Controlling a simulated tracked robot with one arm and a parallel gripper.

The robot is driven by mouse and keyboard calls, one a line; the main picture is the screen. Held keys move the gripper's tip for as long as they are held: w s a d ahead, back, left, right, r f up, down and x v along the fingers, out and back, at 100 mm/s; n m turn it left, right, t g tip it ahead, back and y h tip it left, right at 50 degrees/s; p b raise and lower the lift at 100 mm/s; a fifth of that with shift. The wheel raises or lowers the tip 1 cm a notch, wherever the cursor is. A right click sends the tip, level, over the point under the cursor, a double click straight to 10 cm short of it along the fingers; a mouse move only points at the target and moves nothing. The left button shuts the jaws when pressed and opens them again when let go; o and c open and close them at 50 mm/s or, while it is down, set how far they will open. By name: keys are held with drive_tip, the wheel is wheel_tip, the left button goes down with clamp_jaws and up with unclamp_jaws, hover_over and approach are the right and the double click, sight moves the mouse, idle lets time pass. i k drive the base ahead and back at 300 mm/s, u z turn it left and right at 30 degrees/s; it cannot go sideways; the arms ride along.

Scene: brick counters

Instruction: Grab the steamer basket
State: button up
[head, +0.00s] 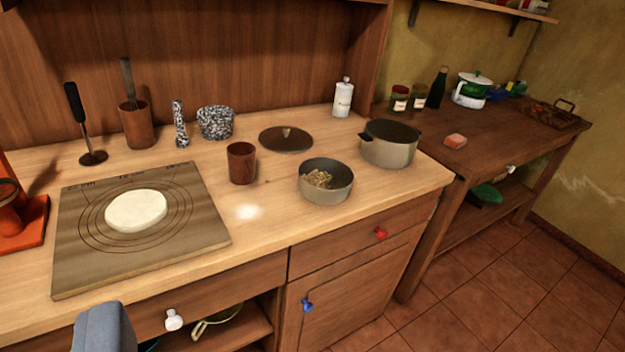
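A round grey metal vessel with brownish food inside stands on the light wooden counter, right of the middle of the head view; it looks like the steamer basket (328,193). No holes can be made out in its wall. A blue-grey part of my gripper (102,328) shows at the bottom left edge, in front of the counter and well away from the basket. Its fingertips cannot be made out, so I cannot tell whether it is open or shut.
A larger pot (388,153) stands behind and right of the basket, with a flat lid (286,139) behind left. A brown cup (241,163) is on its left. A board with dough (136,211) lies further left. Drawer knobs stick out below; tiled floor is clear at right.

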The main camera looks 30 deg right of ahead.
sight(342, 176)
drive_tip(key=i, duration=0.95)
drive_tip(key=z, duration=0.05)
